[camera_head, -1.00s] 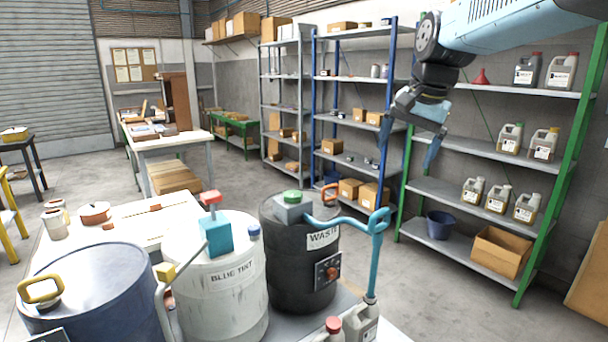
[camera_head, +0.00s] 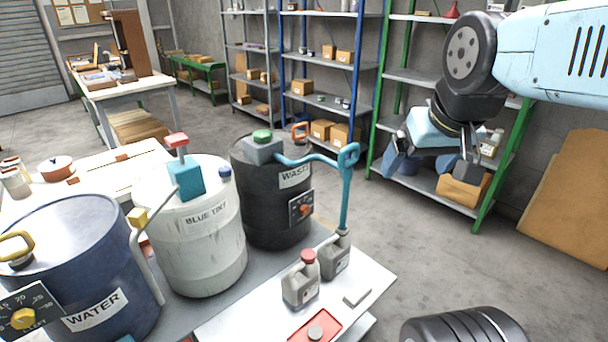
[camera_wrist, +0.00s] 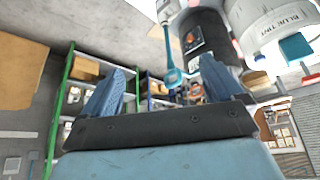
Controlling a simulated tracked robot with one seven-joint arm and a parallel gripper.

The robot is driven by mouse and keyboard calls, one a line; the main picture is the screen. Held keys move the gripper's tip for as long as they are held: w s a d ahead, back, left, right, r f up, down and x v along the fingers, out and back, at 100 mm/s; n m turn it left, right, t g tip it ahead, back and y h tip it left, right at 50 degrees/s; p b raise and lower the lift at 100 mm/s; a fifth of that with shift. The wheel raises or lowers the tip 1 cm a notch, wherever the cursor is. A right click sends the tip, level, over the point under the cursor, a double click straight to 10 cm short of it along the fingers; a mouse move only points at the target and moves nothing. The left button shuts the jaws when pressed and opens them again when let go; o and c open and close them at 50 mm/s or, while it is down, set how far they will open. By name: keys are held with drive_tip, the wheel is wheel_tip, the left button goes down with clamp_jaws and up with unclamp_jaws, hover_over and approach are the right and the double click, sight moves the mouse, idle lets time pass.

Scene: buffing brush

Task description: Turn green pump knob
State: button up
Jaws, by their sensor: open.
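The green pump knob (camera_head: 262,135) sits on a grey block (camera_head: 264,149) on top of the black WASTE drum (camera_head: 262,205). A light-blue pipe (camera_head: 322,161) runs from this block to the right and down to a grey jug (camera_head: 336,255). My gripper (camera_head: 404,168) hangs to the right of the drum, apart from it, in front of the shelves. In the wrist view my gripper (camera_wrist: 163,68) is open with nothing between its fingers. The WASTE drum (camera_wrist: 212,35) and pipe (camera_wrist: 172,50) appear upside down there. The knob cannot be made out in that view.
The BLUE TINT drum (camera_head: 205,245) with a red-topped teal pump (camera_head: 186,178) and the blue WATER drum (camera_head: 75,255) stand left of the black drum. A red-capped jug (camera_head: 301,283) stands at the front of the bench.

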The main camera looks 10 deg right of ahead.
idle(0.7)
drive_tip(key=w+a+r+n+g, duration=0.15)
drive_tip(key=w+r, duration=0.25)
drive_tip(key=w, duration=0.4)
drive_tip(key=w+a+r+n, duration=0.2)
drive_tip(key=w+r+n, duration=0.1)
drive_tip(key=w+r, duration=0.3)
drive_tip(key=n+g, duration=0.4)
drive_tip(key=n, duration=0.9)
hover_over(262, 133)
wheel_tip(262, 133, down, 12)
drive_tip(key=shift+m, duration=0.25)
wheel_tip(262, 133, down, 13)
drive_tip(key=shift+w+f, duration=0.1)
drive_tip(key=shift+f, duration=0.1)
drive_tip(key=shift+c, duration=0.2)
drive_tip(key=c, duration=1)
